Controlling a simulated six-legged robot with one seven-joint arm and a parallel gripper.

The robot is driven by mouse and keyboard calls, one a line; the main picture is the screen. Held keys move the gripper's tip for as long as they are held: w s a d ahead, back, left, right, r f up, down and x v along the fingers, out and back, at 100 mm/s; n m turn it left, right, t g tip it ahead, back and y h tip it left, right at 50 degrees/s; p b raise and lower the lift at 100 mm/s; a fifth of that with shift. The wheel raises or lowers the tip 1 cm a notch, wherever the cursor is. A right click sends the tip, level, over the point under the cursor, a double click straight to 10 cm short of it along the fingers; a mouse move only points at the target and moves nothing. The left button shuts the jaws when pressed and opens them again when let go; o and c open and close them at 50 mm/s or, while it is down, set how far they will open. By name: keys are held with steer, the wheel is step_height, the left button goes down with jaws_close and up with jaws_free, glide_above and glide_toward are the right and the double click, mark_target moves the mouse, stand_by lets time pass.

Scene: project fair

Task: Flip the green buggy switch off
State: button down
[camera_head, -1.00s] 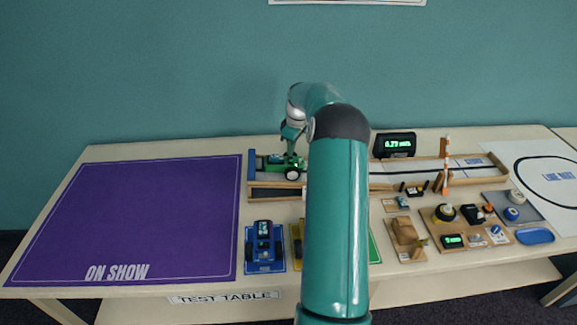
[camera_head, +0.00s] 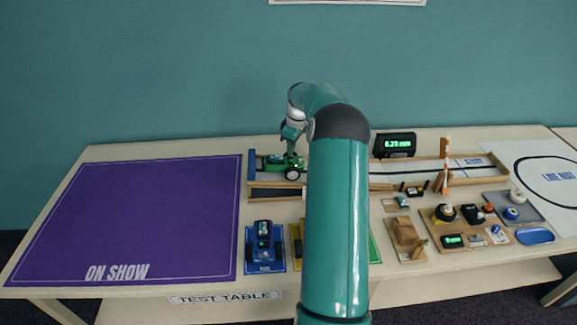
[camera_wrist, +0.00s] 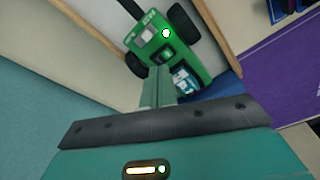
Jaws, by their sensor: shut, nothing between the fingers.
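The green buggy (camera_head: 294,168) stands at the left end of the wooden track, its dark wheels visible. In the wrist view the green buggy (camera_wrist: 178,46) lies just beyond my fingertips, with a bright green-white light, a pale patch and a small blue-white label on top. My gripper (camera_wrist: 158,76) is shut and empty, its fingertips over or against the buggy's near side; I cannot tell whether they touch. In the head view my gripper (camera_head: 288,146) is partly hidden and points down at the buggy. I cannot make out the switch's position.
A blue buggy (camera_head: 264,240) stands in front of the track (camera_head: 270,192), and a yellow item is partly hidden by my arm. A display (camera_head: 394,145) stands behind the track. Parts boards (camera_head: 430,219) crowd the right. The purple mat (camera_head: 130,215) is clear.

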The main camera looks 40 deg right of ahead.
mark_target(291, 157)
steer(key=shift+f, duration=0.95)
stand_by(0.5)
steer(key=shift+r, duration=3.55)
